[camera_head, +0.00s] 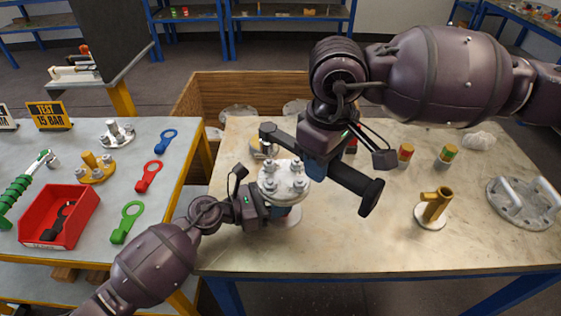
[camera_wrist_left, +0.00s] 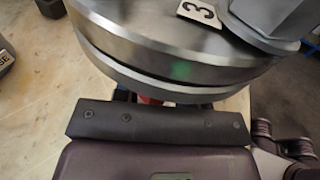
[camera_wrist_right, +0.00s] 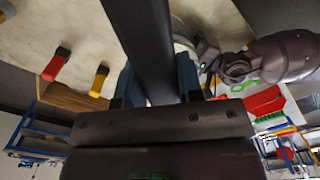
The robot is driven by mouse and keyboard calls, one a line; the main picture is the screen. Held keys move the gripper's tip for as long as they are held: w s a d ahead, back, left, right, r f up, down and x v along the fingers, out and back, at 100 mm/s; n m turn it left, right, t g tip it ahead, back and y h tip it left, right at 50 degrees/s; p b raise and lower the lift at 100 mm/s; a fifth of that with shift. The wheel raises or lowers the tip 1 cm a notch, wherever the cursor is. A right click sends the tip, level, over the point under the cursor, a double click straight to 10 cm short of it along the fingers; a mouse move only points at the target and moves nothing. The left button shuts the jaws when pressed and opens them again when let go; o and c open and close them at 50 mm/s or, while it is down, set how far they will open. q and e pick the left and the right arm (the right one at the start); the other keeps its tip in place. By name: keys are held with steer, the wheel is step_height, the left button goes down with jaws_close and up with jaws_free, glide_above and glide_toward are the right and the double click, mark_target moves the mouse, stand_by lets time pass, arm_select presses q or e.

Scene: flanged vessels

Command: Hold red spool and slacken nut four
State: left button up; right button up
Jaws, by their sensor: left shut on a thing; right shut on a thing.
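The spool's round steel top flange (camera_head: 284,184) carries several upright nuts and bolts. Its red body (camera_wrist_left: 150,100) shows only as a sliver under the flange in the left wrist view. My left gripper (camera_head: 272,212) is shut on the spool just below the flange. A plate marked 3 (camera_wrist_left: 198,12) lies on the flange beside a large nut (camera_wrist_left: 272,18); I cannot make out nut four. My right gripper (camera_head: 322,168) is shut on a long black wrench (camera_head: 358,186), held above and behind the flange. Its narrow end points to the back left, apart from the nuts in view.
A gold fitting (camera_head: 434,208) and a large flange with handles (camera_head: 524,202) stand at the right. Two small banded cylinders (camera_head: 404,156) stand behind. The left table (camera_head: 100,190) holds a red bin (camera_head: 60,215) and coloured ring spanners (camera_head: 126,222). The front of the pale table is clear.

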arm_select(q)
steer(key=o, duration=0.9)
steer(key=shift+a, duration=0.1)
steer(key=v, duration=1.1)
steer(key=shift+s+a, duration=0.15)
steer(key=shift+a, duration=0.2)
steer(key=shift+s, duration=0.1)
arm_select(e)
steer(key=shift+s, duration=0.1)
